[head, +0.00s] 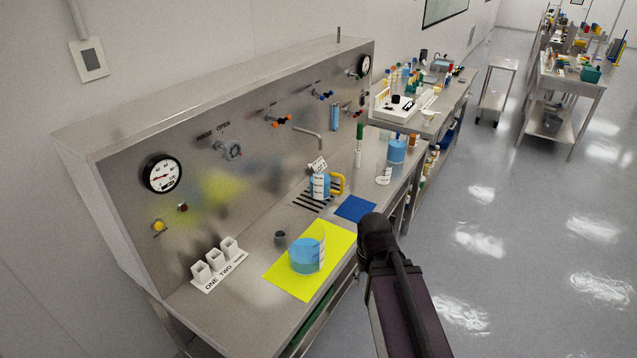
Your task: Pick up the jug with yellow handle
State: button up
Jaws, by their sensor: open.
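The jug with the yellow handle (319,188) stands upright on the steel bench, by a dark slotted drain (309,201) under a bent spout. It holds blue contents and has a white label on its side. Its yellow handle (340,183) points right. A white tag with writing shows at its top. My arm (400,300) reaches up from the bottom right, its dark joint in front of the bench's right edge, apart from the jug. My gripper's fingers do not show in this view.
A beaker of blue liquid (304,256) stands on a yellow mat (283,280) nearer than the jug. A blue mat (355,208) lies right of the jug. A small dark cup (280,237) and white box holders (217,266) stand left. Behind rises a steel panel with gauges and valves.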

aim_at(327, 183)
jog(key=i, duration=0.9)
jog(key=z, duration=0.05)
